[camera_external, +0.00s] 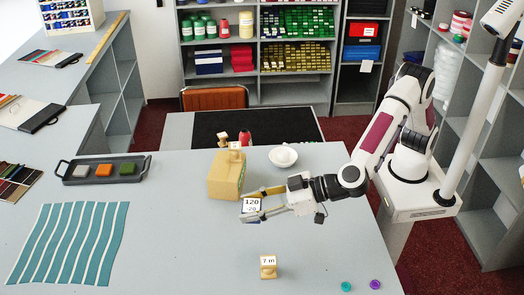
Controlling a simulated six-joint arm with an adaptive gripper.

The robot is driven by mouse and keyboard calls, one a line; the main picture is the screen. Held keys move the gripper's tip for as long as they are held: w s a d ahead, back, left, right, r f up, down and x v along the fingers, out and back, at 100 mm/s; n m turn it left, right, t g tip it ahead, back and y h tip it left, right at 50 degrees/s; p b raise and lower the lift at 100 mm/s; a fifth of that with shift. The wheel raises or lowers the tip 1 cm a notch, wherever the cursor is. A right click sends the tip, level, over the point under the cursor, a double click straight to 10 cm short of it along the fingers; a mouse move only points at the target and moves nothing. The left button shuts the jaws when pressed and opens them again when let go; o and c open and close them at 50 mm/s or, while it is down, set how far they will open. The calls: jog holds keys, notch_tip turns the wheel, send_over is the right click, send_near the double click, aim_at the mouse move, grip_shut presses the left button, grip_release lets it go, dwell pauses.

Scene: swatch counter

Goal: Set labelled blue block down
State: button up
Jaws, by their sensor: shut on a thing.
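My gripper (254,206) reaches left from the arm over the grey counter and is shut on the labelled blue block (251,203). The block's white label reads "120" with smaller, unclear text beneath, and dark blue shows at its edge. The fingers cover part of the block. It is just in front of a large tan block (222,182). I cannot tell whether the held block touches the counter.
A small tan block marked "7 m" (268,270) stands nearer the front. A white bowl (283,159) is behind my gripper. A dark tray (75,181) and teal striped cloth (70,243) lie left. Teal (346,286) and purple (375,284) discs lie front right. The counter's centre-left is clear.

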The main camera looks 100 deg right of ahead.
jog(key=shift+n+y, duration=0.4)
jog(key=v, duration=0.5)
jog(key=shift+s+a, duration=0.15)
jog(key=shift+a, duration=0.2)
jog(key=n+y, duration=0.1)
send_near(259, 207)
jog(key=s+d+f, duration=0.7)
jog(key=s, duration=0.1)
jog(key=shift+s+d+f, duration=0.15)
jog(key=shift+s+d, duration=0.05)
jog(key=shift+s, duration=0.05)
jog(key=shift+f, duration=2.9)
jog(key=shift+f, duration=0.15)
jog(key=shift+f, duration=1.95)
